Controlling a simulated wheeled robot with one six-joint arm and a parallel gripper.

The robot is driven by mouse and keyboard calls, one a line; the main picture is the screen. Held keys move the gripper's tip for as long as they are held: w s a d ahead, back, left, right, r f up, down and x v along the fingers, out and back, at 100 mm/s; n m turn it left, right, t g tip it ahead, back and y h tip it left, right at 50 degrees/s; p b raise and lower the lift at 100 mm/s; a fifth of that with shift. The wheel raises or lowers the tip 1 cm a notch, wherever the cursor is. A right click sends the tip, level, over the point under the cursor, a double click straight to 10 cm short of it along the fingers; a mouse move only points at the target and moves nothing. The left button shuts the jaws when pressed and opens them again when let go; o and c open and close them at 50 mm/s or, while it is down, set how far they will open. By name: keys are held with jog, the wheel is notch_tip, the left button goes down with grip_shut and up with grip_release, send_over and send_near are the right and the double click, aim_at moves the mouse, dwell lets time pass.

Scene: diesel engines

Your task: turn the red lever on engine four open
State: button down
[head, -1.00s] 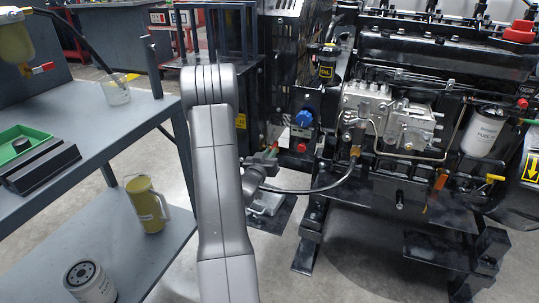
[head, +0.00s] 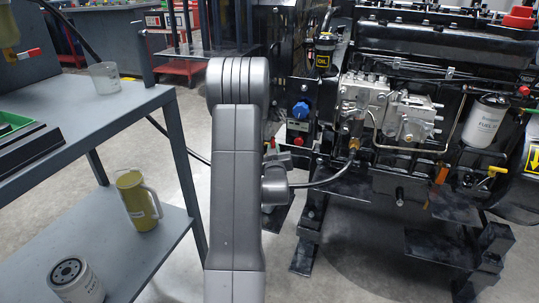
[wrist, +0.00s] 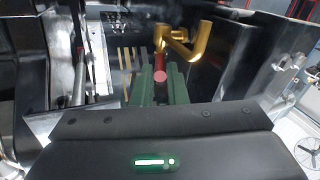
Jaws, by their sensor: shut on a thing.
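In the wrist view, the green-padded fingers of my gripper (wrist: 157,88) are shut around a red lever (wrist: 160,63). Its round pinkish end points toward the camera, between the pads. A brass fitting (wrist: 196,44) with a bent arm is right behind the lever. In the head view, my raised arm stands in the middle and hides my fingers and the lever. The engine (head: 430,45) stands at the right, black with a silver pump (head: 390,108). No engine number is readable.
A grey shelf cart (head: 110,120) at the left holds a clear beaker (head: 105,78), a yellowish jug (head: 136,200) and a filter (head: 76,280). A yellow-handled valve (head: 492,176) is at the lower right of the engine. In the wrist view, metal walls flank the lever closely.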

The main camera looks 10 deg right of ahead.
jog(key=shift+d+n+y, duration=0.4)
jog(key=shift+n+y, duration=0.2)
jog(key=shift+y, duration=0.35)
jog(key=shift+d+n+y, duration=0.4)
jog(key=shift+n+y, duration=0.2)
jog(key=shift+y, duration=0.3)
jog(key=shift+d+n+y, duration=0.4)
jog(key=shift+n+y, duration=0.2)
jog(key=shift+y, duration=0.35)
jog(key=c, duration=1.7)
grip_release()
jog(key=s+p, duration=0.1)
jog(key=s, duration=0.3)
jog(key=s+d+p, duration=0.1)
jog(key=s, duration=0.4)
jog(key=s+p, duration=0.1)
jog(key=s, duration=0.3)
jog(key=shift+s+d, duration=0.35)
jog(key=shift+s, duration=0.05)
